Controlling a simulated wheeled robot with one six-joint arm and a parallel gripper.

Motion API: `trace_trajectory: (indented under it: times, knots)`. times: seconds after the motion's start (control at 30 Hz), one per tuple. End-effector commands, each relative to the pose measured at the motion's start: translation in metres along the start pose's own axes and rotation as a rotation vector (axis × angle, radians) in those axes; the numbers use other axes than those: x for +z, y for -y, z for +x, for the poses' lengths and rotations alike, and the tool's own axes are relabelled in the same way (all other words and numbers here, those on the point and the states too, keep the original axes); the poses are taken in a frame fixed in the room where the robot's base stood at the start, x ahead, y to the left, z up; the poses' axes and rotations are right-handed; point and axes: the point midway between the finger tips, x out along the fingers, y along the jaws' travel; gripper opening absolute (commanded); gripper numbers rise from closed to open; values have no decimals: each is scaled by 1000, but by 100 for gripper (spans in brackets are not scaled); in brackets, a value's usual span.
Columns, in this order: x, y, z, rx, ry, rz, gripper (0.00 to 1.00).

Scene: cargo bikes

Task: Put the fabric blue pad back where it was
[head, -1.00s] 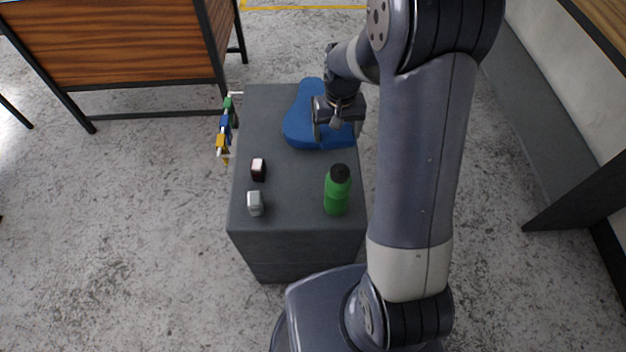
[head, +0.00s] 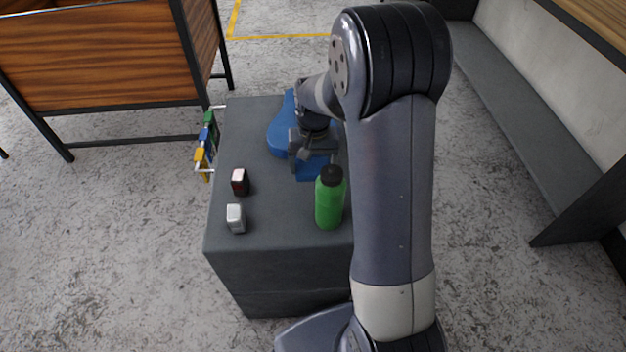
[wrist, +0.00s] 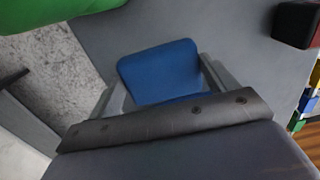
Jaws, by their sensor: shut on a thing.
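The blue pad (head: 278,142) is a broad, flat, curved piece at the far part of the grey box top (head: 275,240). My gripper (head: 312,160) is over it and shut on its near end, and hides part of it. In the wrist view the pad's blue end (wrist: 160,72) sits between the two fingers (wrist: 165,88). I cannot tell whether the pad is touching the box top or held just above it.
A green bottle (head: 329,203) stands close in front of the pad. A dark red-brown block (head: 240,184) and a white block (head: 236,219) stand at the left. Coloured clips (head: 206,143) hang at the box's left edge. A grey bench (head: 530,125) is at the right.

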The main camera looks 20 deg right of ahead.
Motion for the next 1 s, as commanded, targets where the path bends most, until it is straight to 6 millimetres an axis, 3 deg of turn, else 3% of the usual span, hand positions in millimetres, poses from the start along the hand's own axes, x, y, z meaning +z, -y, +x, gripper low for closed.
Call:
trace_trajectory:
  times: [0.4, 0.77, 0.8, 1.0]
  knots:
    - [0, -1, 46, 0, 2, 0, 60]
    - [-1, -1, 51, 0, 0, -1, 60]
    - [-1, -1, 50, 0, 0, -1, 82]
    - [-1, -1, 50, 0, 0, -1, 99]
